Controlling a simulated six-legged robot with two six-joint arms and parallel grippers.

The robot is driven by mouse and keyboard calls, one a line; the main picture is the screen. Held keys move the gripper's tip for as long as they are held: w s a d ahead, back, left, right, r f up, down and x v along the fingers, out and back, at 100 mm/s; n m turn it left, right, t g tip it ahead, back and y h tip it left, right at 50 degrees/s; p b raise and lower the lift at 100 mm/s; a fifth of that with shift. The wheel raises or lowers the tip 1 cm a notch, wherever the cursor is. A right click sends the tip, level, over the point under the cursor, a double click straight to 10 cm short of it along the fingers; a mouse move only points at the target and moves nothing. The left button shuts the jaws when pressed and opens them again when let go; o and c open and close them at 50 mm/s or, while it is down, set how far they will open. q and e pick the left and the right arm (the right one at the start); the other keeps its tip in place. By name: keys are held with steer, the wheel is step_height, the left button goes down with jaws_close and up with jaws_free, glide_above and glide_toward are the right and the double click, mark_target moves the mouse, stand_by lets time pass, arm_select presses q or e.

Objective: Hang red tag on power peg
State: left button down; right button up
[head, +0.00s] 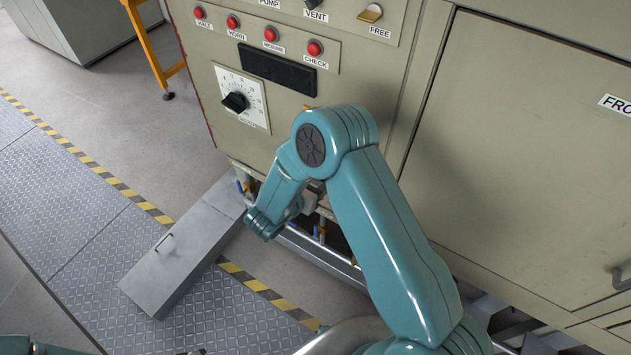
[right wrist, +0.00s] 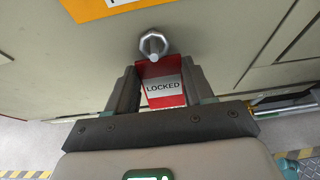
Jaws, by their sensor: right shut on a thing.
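The red tag (right wrist: 163,99) with a white LOCKED label shows in the right wrist view. My right gripper (right wrist: 160,78) is shut on it, with a finger at each side. A silver peg with a rounded end (right wrist: 153,43) stands out from the beige panel, right at the tag's upper edge. I cannot tell whether the tag is around the peg or only in front of or below it. My left gripper is not in view.
The beige furnace cabinet (head: 520,150) carries red buttons (head: 314,48), a dial (head: 235,102) and a FREE switch (head: 370,13). Pipes with valves (head: 320,232) run below it. A grey metal box (head: 185,250) lies on the floor. An orange plate (right wrist: 100,8) sits above the peg.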

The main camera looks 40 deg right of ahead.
stand_by(0.3)
steer(key=o, duration=1.1)
